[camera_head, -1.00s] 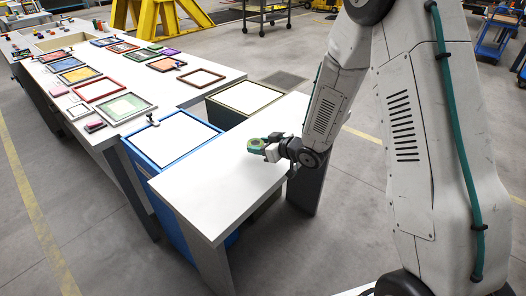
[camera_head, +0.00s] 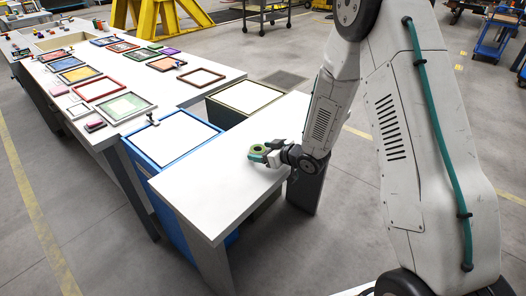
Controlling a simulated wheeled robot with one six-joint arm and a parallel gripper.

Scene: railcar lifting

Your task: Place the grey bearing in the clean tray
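My gripper (camera_head: 271,154) is over the near white table, pointing left. At its fingertips is a small ring-shaped part (camera_head: 257,153), which looks like the bearing. It looks greenish-grey with a pale centre, and the fingers appear shut on its right side. It is too small to tell whether it touches the tabletop. A blue-rimmed tray (camera_head: 207,125) with a white inside stands left of the table's back edge. A dark olive-rimmed tray (camera_head: 226,107) with a white inside stands behind the table. Both look empty; which one is the clean tray I cannot tell.
The near white table (camera_head: 215,195) is otherwise bare. A long white table (camera_head: 150,100) at left carries several coloured frames and small parts. A small dark object (camera_head: 152,119) stands near the blue tray's back corner. A yellow stand (camera_head: 160,15) is far behind.

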